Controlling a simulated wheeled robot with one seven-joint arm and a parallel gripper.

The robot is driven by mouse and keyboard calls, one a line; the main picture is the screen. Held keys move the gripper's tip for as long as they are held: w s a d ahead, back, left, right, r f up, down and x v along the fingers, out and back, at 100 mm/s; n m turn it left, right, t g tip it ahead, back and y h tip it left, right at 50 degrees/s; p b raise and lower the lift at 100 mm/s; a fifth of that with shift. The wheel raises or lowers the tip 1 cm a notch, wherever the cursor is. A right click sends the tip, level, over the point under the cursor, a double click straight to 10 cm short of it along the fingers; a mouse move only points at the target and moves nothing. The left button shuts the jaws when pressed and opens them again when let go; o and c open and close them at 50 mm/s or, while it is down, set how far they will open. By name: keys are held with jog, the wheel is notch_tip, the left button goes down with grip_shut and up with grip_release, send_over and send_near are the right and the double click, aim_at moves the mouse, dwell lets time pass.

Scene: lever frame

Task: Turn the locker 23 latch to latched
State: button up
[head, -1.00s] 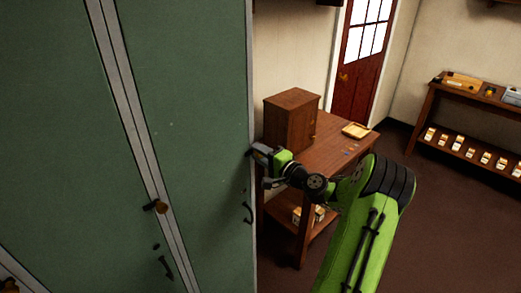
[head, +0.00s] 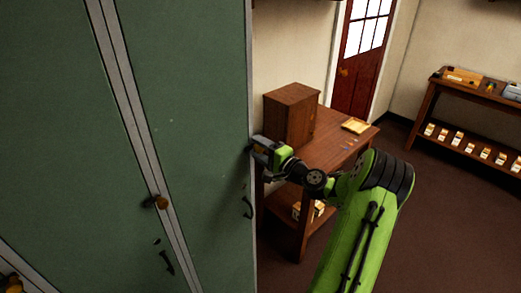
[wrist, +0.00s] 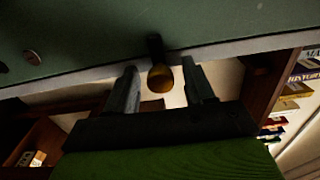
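A latch with a dark stem and a brass-coloured knob (wrist: 161,76) sits at the edge of the green locker door (wrist: 120,30) in the wrist view. My gripper (wrist: 161,84) is open, with one finger on each side of the knob. Gaps show between the knob and both fingers. In the head view my gripper (head: 254,146) is at the right edge of the green locker door (head: 190,100) and hides this latch. I cannot read a locker number.
A wooden table (head: 340,140) bearing a small wooden cabinet (head: 290,115) stands close behind my gripper. Open floor (head: 440,220) lies to the right.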

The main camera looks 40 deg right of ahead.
jog(key=s+b, duration=0.2)
jog(key=s, duration=1.3)
jog(key=shift+s+d, duration=0.2)
jog(key=shift+s, duration=0.2)
